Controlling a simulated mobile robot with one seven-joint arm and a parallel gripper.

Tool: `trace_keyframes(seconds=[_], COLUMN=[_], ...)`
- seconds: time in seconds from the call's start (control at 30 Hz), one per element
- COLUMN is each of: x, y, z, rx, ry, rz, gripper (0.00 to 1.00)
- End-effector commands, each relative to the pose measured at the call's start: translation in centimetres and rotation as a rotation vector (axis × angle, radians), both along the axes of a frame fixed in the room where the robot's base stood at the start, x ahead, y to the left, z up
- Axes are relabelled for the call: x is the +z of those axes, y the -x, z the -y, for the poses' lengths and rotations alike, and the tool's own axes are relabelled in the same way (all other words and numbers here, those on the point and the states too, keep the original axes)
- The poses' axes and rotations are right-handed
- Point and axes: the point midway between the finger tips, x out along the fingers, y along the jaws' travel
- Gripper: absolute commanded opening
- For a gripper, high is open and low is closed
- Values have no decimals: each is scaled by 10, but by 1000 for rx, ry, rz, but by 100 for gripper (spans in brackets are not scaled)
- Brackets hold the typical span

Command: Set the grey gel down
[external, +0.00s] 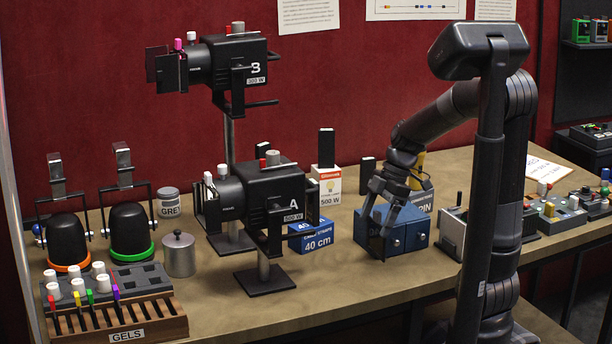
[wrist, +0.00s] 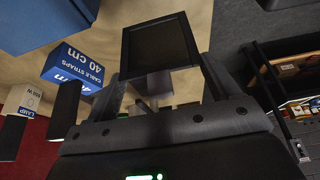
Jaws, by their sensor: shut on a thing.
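My gripper (external: 378,218) is in front of the blue box (external: 412,238) on the workbench, pointing down. In the wrist view my gripper (wrist: 160,85) is shut on a square dark frame with a dark grey sheet, the grey gel (wrist: 158,45). In the external view the gel (external: 376,244) is a small dark shape below the fingertips, against the blue box. I cannot tell whether its lower edge touches the bench.
The cable straps box (external: 318,240) stands to the left, with lantern A (external: 265,205) beyond it. A wooden gels rack (external: 120,322) is at the front left. Control boxes (external: 555,218) stand at the right. Bare bench (external: 340,285) lies in front.

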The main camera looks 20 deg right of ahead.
Motion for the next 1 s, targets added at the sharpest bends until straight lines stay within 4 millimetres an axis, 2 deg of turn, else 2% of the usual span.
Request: trace_keyframes(seconds=[0.17, 0.5, 0.87, 0.9, 1.0], x=[-10, -50, -53, -54, -53], y=[-5, -5, -6, -6, -6], z=[-16, -17, -17, -17, -17], rx=[0, -1, -1, 0, 0], ry=[0, 0, 0, 0, 0], rz=[0, -2, 0, 0, 1], gripper=[59, 59, 59, 82, 90])
